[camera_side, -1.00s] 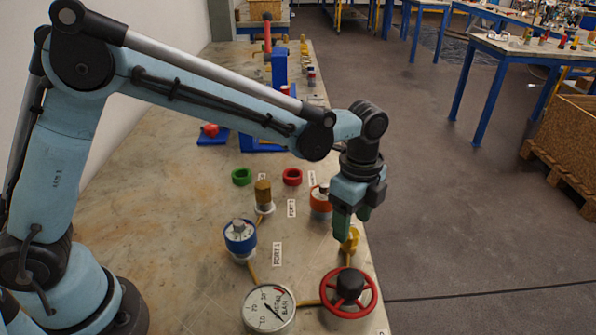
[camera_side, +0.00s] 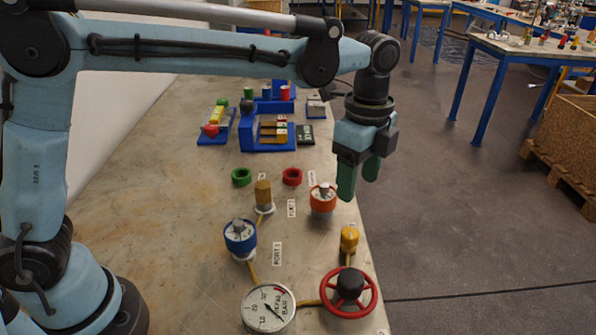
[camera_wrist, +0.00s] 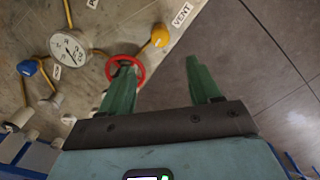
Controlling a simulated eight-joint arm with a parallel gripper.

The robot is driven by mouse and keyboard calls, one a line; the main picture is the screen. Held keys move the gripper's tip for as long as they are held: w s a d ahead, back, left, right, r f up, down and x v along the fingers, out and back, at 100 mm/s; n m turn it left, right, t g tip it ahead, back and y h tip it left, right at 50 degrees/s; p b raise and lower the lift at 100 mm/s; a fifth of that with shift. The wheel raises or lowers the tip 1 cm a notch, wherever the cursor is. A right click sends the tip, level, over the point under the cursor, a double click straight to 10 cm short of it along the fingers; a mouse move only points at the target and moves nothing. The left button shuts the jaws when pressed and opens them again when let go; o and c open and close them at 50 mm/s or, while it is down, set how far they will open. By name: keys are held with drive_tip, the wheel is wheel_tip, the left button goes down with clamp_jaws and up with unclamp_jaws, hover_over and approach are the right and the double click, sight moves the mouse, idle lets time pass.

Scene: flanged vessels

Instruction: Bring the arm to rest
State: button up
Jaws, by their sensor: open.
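My gripper (camera_side: 359,178) is raised above the right edge of the bench, with its green fingers pointing down. In the wrist view its two fingers (camera_wrist: 162,85) stand apart with nothing between them. The orange-collared vessel (camera_side: 322,198) stands to the left of the fingers, and the yellow fitting (camera_side: 349,239) stands below them toward the front. The fingers appear clear of both. In the wrist view the yellow fitting (camera_wrist: 160,36) lies beyond the fingers.
A red handwheel (camera_side: 348,292), a pressure gauge (camera_side: 268,308) and a blue-collared vessel (camera_side: 240,238) occupy the front of the bench. A brass fitting (camera_side: 263,196), a green ring (camera_side: 241,176) and a red ring (camera_side: 292,177) stand behind. Open floor (camera_side: 450,210) lies right.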

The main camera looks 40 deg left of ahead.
drive_tip(key=s+a+n+t, duration=0.3)
drive_tip(key=s+a+n, duration=0.3)
drive_tip(key=a+n, duration=0.3)
drive_tip(key=s+a+f+n+t, duration=0.1)
drive_tip(key=s+a+n+t, duration=0.3)
drive_tip(key=a+n, duration=0.5)
drive_tip(key=s, duration=0.2)
drive_tip(key=shift+s+a+f, duration=0.2)
drive_tip(key=shift+s+f, duration=0.1)
drive_tip(key=shift+s, duration=0.1)
